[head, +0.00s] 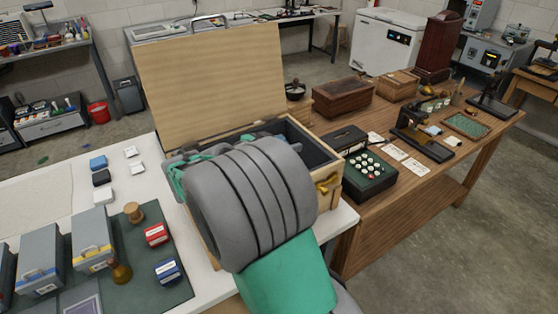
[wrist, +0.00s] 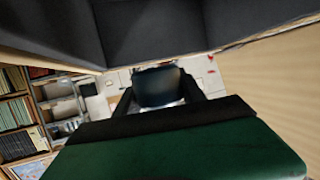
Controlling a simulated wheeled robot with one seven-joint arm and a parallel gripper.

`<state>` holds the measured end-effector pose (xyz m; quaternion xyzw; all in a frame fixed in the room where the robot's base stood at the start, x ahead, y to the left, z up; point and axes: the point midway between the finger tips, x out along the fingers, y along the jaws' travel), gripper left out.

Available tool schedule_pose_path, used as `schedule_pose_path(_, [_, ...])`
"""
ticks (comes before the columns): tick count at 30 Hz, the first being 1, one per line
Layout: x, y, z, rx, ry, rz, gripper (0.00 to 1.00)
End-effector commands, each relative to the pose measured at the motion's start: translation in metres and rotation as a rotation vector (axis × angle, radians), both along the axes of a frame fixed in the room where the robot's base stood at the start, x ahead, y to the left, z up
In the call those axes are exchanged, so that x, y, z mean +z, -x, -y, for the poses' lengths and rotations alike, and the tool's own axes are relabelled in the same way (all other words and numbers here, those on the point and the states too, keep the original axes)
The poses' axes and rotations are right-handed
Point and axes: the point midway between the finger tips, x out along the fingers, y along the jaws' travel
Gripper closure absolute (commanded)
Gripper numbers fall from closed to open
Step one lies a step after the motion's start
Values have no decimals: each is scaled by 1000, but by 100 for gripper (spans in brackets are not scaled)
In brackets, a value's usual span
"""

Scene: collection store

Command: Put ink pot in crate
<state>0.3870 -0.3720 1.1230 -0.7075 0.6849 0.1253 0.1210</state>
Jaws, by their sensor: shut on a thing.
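The crate (head: 334,196) is a pale wooden box with a dark grey lining, on the white table in the head view. Its lid (head: 210,90) stands open at the back. My arm covers much of the crate's front and left side. In the wrist view, my gripper (wrist: 163,98) is shut on the ink pot (wrist: 160,86), a small dark, blurred thing between the black fingers. Dark lining (wrist: 150,28) fills the top of that view, close to the fingers. The head view hides the gripper's tips and the pot. I cannot tell how deep the pot is.
A green mat (head: 140,265) with grey boxes, a red box (head: 157,235) and a blue box (head: 168,271) lies to the left. A wooden table to the right holds a dark keyed device (head: 367,170), a brown chest (head: 343,97) and several other things, close beside the crate.

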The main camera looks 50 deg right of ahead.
Motion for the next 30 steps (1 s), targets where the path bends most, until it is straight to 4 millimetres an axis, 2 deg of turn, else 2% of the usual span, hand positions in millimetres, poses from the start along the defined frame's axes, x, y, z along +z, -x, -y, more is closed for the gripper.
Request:
schedule_pose_path(2, [-8,-13,19,-6,-2,-5,99])
schedule_pose_path(7, [-47,-31,40,-3,-1,-4,99])
schedule_pose_path(13, [-69,-43,54,0,-1,-2,99])
schedule_pose_path(18, [-94,-42,52,1,0,-2,99])
schedule_pose_path(30, [-102,-42,52,-1,1,2,99])
